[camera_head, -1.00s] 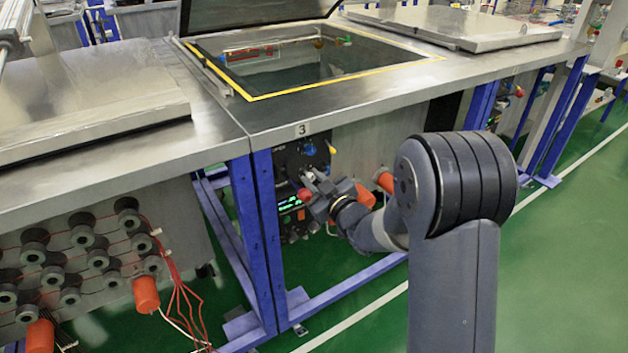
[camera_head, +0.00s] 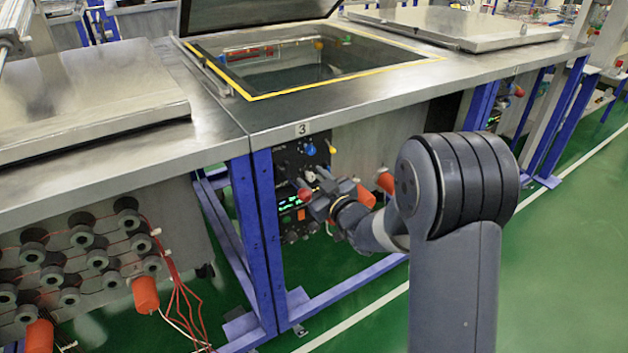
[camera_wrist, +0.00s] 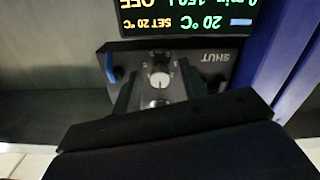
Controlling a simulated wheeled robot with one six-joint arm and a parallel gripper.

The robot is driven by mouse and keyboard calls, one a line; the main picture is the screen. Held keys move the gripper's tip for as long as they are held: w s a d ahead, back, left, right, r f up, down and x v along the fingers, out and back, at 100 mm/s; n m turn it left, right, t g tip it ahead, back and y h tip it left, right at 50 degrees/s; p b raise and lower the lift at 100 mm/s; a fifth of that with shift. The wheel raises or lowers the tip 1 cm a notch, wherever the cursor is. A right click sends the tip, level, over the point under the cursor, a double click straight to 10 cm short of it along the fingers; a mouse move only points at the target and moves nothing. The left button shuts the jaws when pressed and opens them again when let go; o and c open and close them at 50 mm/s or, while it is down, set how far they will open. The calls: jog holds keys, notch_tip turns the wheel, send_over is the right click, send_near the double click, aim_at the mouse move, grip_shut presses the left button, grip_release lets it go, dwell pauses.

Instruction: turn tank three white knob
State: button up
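The control panel (camera_head: 290,155) is dark and sits under the tank marked 3 (camera_head: 302,129). In the wrist view, where the lettering is upside down, a small white knob (camera_wrist: 159,80) shows on the panel face near the word SHUT. My gripper (camera_head: 314,190) is in front of the panel and hides part of it in the head view. In the wrist view my gripper (camera_wrist: 157,92) has its two dark fingers apart, one on each side of the white knob. Gaps show between the fingers and the knob. I cannot tell how far the fingertips are from the panel.
The panel also bears a blue knob (camera_head: 310,149), a yellow knob (camera_head: 331,149), a red knob (camera_head: 305,194) and a green-lit display (camera_wrist: 185,18). A blue frame leg (camera_head: 262,235) stands close to its left. The tank lid (camera_head: 255,12) is raised.

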jog(key=shift+d, duration=0.1)
jog(key=v, duration=1)
jog(key=shift+s+d, duration=0.2)
jog(key=shift+s, duration=0.15)
jog(key=shift+w, duration=0.1)
jog(key=x, duration=1.1)
jog(key=shift+n, duration=0.6)
